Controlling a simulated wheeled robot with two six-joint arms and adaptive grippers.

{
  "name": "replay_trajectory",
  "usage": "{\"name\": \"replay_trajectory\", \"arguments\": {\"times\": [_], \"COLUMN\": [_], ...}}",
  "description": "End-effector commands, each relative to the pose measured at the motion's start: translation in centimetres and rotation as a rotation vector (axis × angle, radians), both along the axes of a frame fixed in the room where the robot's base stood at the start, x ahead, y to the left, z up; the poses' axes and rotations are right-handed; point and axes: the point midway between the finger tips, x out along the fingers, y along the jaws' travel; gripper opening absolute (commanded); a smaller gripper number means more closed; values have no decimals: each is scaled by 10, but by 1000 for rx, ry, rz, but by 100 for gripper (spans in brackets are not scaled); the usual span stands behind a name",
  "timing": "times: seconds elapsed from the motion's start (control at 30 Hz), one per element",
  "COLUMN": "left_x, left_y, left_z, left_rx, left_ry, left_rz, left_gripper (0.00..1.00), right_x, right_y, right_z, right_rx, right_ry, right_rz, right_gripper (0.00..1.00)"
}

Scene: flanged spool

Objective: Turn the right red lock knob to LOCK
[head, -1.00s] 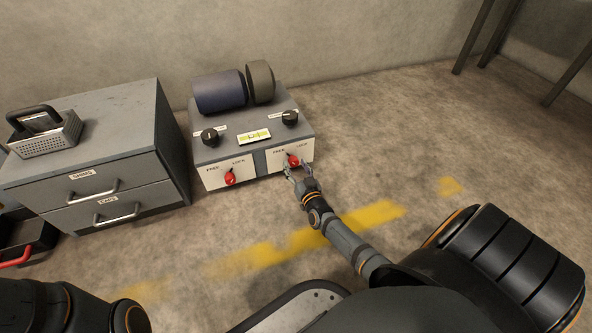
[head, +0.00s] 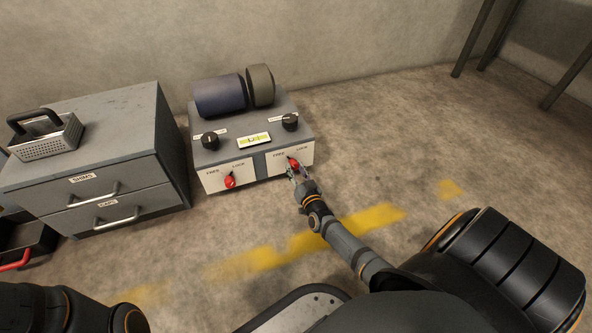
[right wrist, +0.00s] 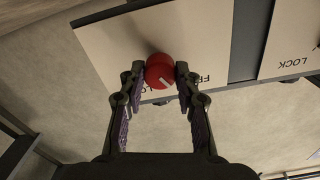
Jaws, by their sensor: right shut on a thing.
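The right red lock knob (head: 294,163) is on the front of the grey box, under the words FREE and LOCK. In the right wrist view the knob (right wrist: 159,71) sits between the two fingertips of my right gripper (right wrist: 160,74), which is shut on it. Its white mark slants to the lower right there, between the two printed words and leaning toward the FREE side. In the head view my right gripper (head: 297,172) reaches the knob from below and partly hides it. My left gripper is not in view.
The grey box (head: 262,165) also carries a left red knob (head: 230,181), two black knobs, a small level and a dark spool (head: 221,94) on top. A drawer cabinet (head: 100,174) stands close on its left. The floor to the right is clear.

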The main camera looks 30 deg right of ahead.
Motion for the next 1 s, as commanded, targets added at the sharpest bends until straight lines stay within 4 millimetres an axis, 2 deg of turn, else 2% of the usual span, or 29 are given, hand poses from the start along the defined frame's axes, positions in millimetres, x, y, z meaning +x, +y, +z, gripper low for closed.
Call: {"name": "replay_trajectory", "arguments": {"times": [1.0], "left_x": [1], "left_y": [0], "left_z": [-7], "left_rx": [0], "left_ry": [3], "left_rz": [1], "left_gripper": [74], "right_x": [0], "right_y": [0], "right_z": [-1], "right_rx": [866], "right_ry": [-208], "right_rz": [-1], "right_gripper": [1]}}
